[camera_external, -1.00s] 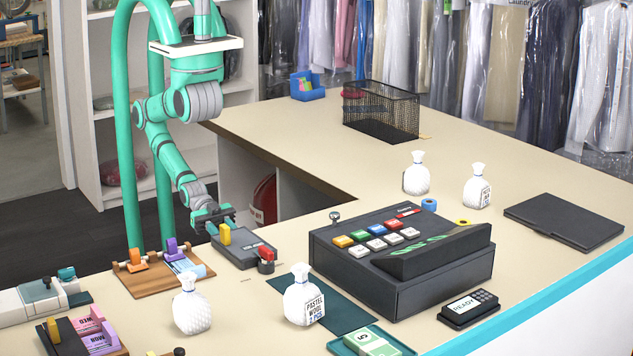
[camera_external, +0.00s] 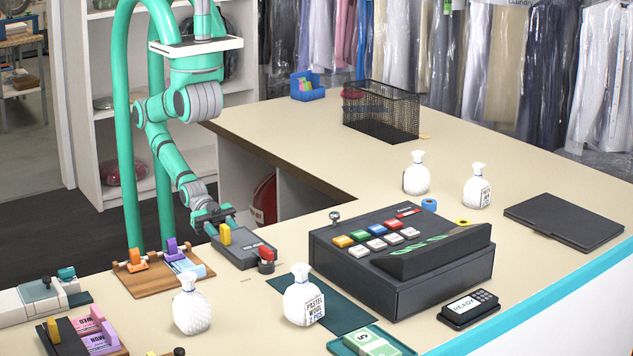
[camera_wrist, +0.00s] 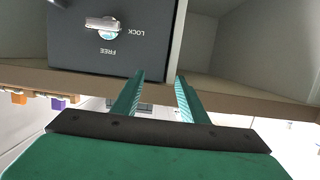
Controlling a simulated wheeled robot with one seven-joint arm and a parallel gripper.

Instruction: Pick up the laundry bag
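Several white laundry bags with tied necks stand upright on the counter in the external view. One is at the front left (camera_external: 192,308), and one at the front centre (camera_external: 302,302) bears a label reading "PASTEL WOOL 2 PCS". Two more stand behind the cash register, a plain one (camera_external: 416,175) and a labelled one (camera_external: 477,188). My gripper (camera_external: 218,226) is at the counter's inner edge, by the grey device, away from all the bags. In the wrist view my gripper's green fingers (camera_wrist: 160,95) are apart with nothing between them. No bag shows in the wrist view.
The black cash register (camera_external: 400,258) fills the middle of the counter. A grey device (camera_external: 243,248) with yellow and red knobs is beside my gripper. A wire basket (camera_external: 381,112) stands further back. The wrist view shows a dark panel (camera_wrist: 108,50) marked "LOCK" and "FREE".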

